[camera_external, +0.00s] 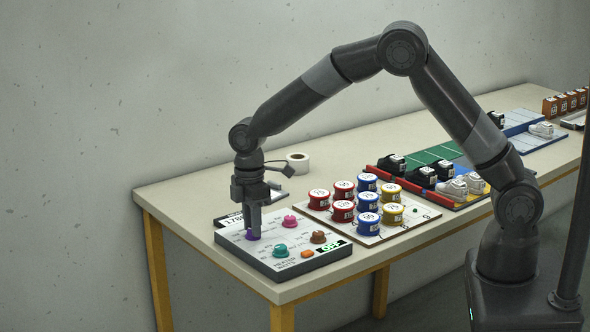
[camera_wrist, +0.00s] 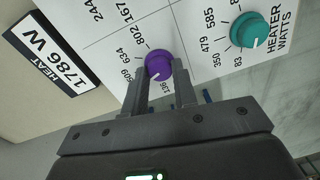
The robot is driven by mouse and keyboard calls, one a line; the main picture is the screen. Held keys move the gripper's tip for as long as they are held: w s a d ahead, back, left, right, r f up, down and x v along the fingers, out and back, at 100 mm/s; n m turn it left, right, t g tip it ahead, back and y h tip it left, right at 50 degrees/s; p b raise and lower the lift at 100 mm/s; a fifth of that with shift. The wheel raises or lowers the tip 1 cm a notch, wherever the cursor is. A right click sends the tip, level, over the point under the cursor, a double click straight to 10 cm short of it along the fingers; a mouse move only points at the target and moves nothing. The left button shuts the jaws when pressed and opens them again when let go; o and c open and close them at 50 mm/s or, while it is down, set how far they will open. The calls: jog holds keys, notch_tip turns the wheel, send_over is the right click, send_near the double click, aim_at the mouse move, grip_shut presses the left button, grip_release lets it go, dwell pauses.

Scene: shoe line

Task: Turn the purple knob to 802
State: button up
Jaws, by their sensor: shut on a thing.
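The purple knob (camera_wrist: 160,64) sits on the control panel (camera_external: 285,264), between my gripper's two fingers in the wrist view. My gripper (camera_wrist: 160,82) is shut on it, one finger on each side. Printed labels 509, 634, 802 and 167 lie around the knob's left and upper side, and 136 is partly hidden below. In the external view the gripper (camera_external: 254,222) points straight down over the knob (camera_external: 251,236), which is mostly hidden.
A teal knob (camera_wrist: 257,29) labelled heater watts is to the right. A display (camera_wrist: 50,50) reads 1786 W, heat. Coloured spools (camera_external: 343,210) stand to the right.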

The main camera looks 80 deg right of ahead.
jog(key=m, duration=0.4)
jog(key=shift+m, duration=0.3)
jog(key=m, duration=0.4)
jog(key=shift+m+t, duration=0.3)
jog(key=m, duration=0.4)
jog(key=shift+m, duration=2.6)
jog(key=o, duration=1)
jog(key=shift+s, duration=0.1)
notch_tip(320, 180, up, 11)
jog(key=shift+s+d, duration=0.15)
jog(key=shift+s, duration=0.05)
